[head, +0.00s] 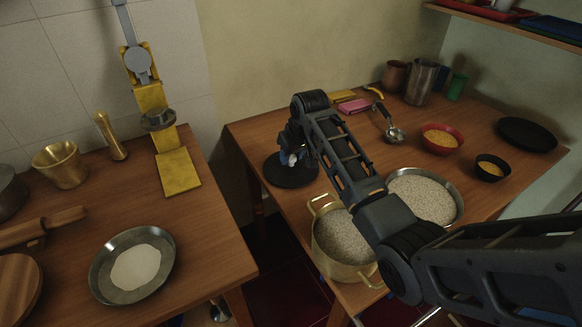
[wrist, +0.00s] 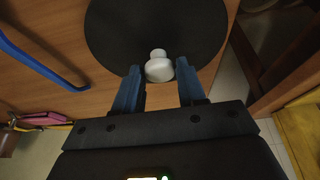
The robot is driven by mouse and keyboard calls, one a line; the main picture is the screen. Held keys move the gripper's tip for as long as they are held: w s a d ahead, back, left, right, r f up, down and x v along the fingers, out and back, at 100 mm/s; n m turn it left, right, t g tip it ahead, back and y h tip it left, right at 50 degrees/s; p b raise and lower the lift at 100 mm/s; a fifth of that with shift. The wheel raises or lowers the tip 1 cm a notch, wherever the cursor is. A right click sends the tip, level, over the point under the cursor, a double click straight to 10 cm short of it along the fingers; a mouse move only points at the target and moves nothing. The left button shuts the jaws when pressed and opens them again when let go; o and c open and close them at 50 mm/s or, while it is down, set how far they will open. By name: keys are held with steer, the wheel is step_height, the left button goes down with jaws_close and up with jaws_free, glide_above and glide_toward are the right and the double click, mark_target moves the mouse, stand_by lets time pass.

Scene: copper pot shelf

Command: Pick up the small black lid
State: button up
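The small black lid (head: 290,178) lies flat on the right table, near its left edge. In the wrist view the black lid (wrist: 115,38) is a dark disc with a white knob (wrist: 158,67). My gripper (head: 291,158) is low over the lid, pointing down. In the wrist view my gripper (wrist: 158,75) has its two blue fingers apart, one on each side of the knob. A gap shows between the knob and each finger. In the head view my gripper partly hides the knob and lid.
A brass pot (head: 326,262) and a metal pan (head: 456,190), both with grain, stand near my arm. A ladle (head: 394,134), a red bowl (head: 440,128) and a black disc (head: 527,134) lie farther right. A gap separates this table from the left table (head: 215,250).

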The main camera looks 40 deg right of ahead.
jaws_close()
stand_by(0.3)
